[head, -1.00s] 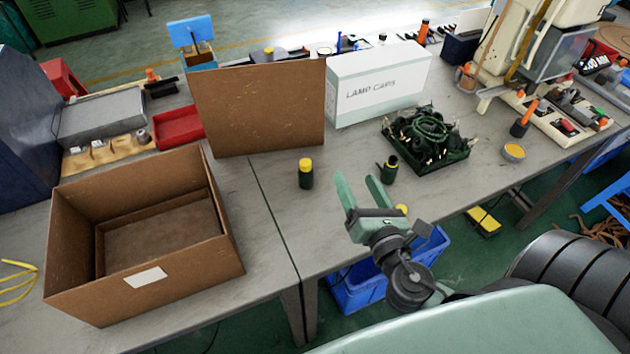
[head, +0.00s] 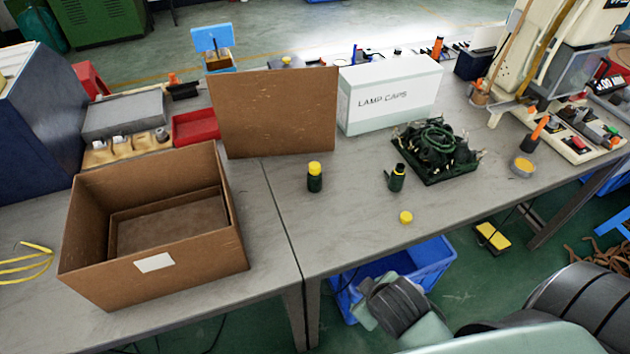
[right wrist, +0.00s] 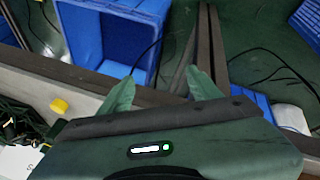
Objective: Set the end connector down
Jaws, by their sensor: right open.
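Two small dark green cylindrical parts stand upright on the table. One with a yellow top (head: 314,177) is left of centre; one with a dark top and a side stub (head: 396,178) is to its right. I cannot tell for sure which is the end connector. A loose yellow cap (head: 406,217) lies near the table's front edge and appears to show in the right wrist view (right wrist: 59,106). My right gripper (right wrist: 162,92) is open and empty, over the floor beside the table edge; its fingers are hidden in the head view. My left gripper is not in view.
An open cardboard box (head: 247,255) stands on the left table. A white lamp caps box (head: 385,95) and a green tray of cabled parts (head: 447,172) stand behind. A blue bin (head: 437,262) is below the front edge. The table's middle front is largely clear.

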